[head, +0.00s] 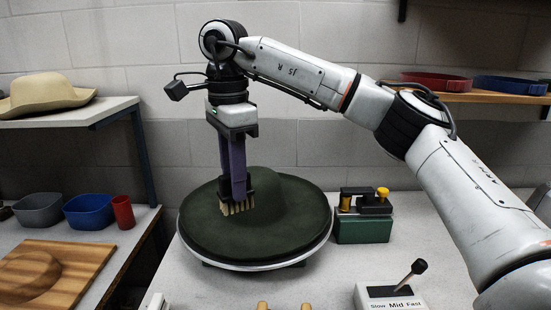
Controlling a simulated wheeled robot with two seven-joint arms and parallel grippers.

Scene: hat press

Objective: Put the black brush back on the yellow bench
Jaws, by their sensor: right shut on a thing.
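My right gripper (235,188) points straight down with its purple fingers shut on the black brush (257,183). The brush's pale bristles face down and touch or nearly touch the dark green hat (290,205), on the left part of its brim beside the crown. The fingers hide much of the brush. The hat lies on a round plate with a pale rim (250,266). No yellow bench can be made out in this view. My left gripper is out of view.
A green block with black and yellow fittings (362,230) stands right of the hat. A speed lever box (390,296) is at the front right. Grey (38,212) and blue (90,212) bins, a red cup (123,212) and a wooden board (85,265) are on the left.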

